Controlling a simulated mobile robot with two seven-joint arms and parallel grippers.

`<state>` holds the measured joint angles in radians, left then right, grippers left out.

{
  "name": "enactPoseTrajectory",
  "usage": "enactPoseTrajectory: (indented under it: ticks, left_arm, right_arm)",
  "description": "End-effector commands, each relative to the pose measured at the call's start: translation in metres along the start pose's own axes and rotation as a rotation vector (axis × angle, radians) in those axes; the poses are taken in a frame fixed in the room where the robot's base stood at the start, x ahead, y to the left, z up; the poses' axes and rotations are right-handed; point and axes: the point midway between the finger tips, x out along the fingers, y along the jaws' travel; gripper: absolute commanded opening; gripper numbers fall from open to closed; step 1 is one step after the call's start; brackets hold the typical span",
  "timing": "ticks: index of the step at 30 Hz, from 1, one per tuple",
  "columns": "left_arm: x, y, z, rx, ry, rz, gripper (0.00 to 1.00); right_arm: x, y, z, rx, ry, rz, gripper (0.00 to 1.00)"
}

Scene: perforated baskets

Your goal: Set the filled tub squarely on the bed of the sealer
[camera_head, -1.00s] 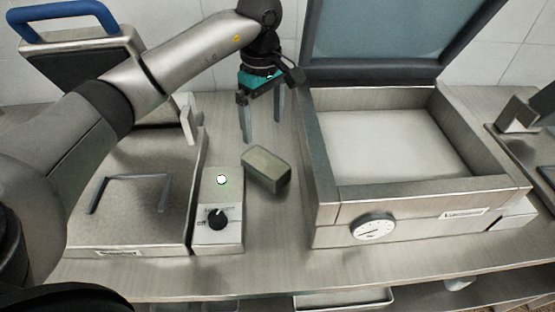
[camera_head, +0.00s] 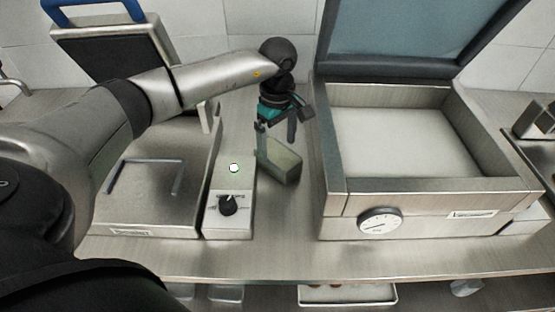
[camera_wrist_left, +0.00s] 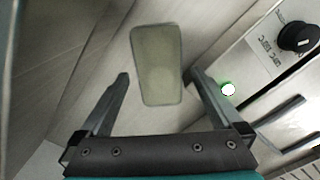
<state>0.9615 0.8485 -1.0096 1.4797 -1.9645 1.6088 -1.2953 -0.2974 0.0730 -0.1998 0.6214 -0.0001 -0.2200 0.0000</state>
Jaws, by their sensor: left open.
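The tub (camera_head: 285,168) is a small grey-green rectangular block shape on the steel counter, between the control box and the open chamber. In the left wrist view the tub (camera_wrist_left: 158,70) has a pale greenish top. My left gripper (camera_head: 277,146) is open just above and around the tub's far end, in the head view. In the left wrist view its fingertips (camera_wrist_left: 160,74) stand on either side of the tub, with small gaps. A machine at left has a flat steel bed (camera_head: 150,208) with a U-shaped metal guide (camera_head: 148,165). Its dark lid (camera_head: 108,45) with blue handle stands raised.
A control box (camera_head: 230,207) with black knob and lit green-white button stands beside the bed. At right is a deep open chamber (camera_head: 332,205) with a gauge (camera_head: 381,221) and raised lid. The counter's front strip (camera_head: 275,258) is clear. A tray (camera_head: 348,297) lies below.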

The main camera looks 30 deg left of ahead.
Motion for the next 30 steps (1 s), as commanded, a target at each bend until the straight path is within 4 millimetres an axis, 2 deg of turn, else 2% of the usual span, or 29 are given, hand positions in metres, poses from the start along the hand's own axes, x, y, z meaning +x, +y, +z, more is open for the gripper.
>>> enactPoseTrajectory:
  ticks: [9, 17, 30]
  left_arm:
    - [0.044, 0.001, -0.001, 0.000, -0.001, -0.002, 1.00]
    - [0.048, 0.001, -0.001, 0.000, 0.000, 0.000, 0.99]
    - [0.047, 0.001, -0.002, 0.000, 0.000, 0.000, 0.49]
  right_arm:
    - [0.003, 0.001, 0.001, 0.000, -0.001, 0.001, 0.50]
    - [0.002, 0.004, 0.003, -0.002, -0.004, 0.005, 0.50]
    - [0.002, 0.005, 0.004, -0.003, -0.006, 0.006, 0.50]
